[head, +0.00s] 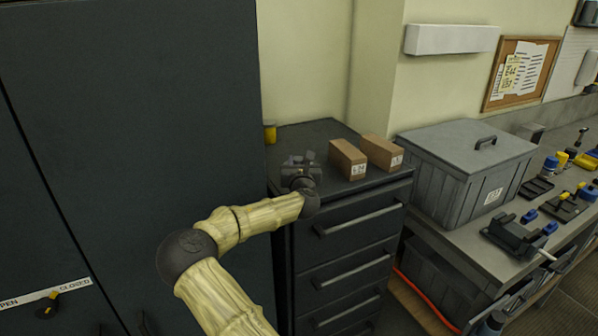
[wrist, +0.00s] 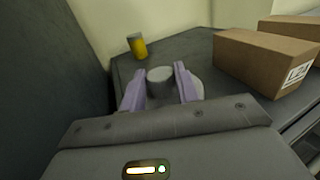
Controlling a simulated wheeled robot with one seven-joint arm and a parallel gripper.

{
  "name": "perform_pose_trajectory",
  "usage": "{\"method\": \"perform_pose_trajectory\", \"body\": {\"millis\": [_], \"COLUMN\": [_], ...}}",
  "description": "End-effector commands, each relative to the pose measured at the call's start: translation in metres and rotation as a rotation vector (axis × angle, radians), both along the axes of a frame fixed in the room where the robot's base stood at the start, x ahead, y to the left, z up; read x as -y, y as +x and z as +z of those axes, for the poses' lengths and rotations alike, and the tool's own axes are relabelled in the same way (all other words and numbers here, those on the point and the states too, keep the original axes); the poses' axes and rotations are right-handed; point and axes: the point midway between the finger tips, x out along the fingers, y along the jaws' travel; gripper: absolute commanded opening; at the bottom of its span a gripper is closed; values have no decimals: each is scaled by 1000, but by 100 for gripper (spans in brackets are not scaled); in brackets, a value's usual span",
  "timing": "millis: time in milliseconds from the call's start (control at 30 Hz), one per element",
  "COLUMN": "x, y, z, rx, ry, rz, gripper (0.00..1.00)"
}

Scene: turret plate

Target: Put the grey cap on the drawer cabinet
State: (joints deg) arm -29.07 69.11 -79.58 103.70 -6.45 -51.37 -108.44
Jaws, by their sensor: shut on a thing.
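My gripper (head: 297,162) is over the top of the drawer cabinet (head: 350,202), near its left side. In the wrist view my gripper's two pale purple fingers (wrist: 156,92) are shut on the grey cap (wrist: 160,78), which sits between them. The cabinet's dark top (wrist: 185,50) lies close below the cap. I cannot tell whether the cap touches it. In the head view the cap is hidden or too small to make out.
A yellow cylinder (wrist: 137,46) stands at the back left of the cabinet top. Two brown boxes, one nearer (head: 347,160) and one farther (head: 381,151), stand to the right of my gripper. A tall dark cabinet (head: 140,130) rises on the left. A grey lidded bin (head: 465,175) stands on the bench at right.

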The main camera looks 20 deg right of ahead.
Motion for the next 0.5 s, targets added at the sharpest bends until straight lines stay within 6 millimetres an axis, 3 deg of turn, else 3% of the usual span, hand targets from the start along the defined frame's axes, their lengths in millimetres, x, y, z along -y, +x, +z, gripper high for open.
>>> {"method": "perform_pose_trajectory", "body": {"millis": [200,500], "x": [1,0], "y": [0,0], "z": [-28,-32], "rx": [-4,1], "ry": [-1,-1], "rz": [-1,0], "gripper": [4,4]}}
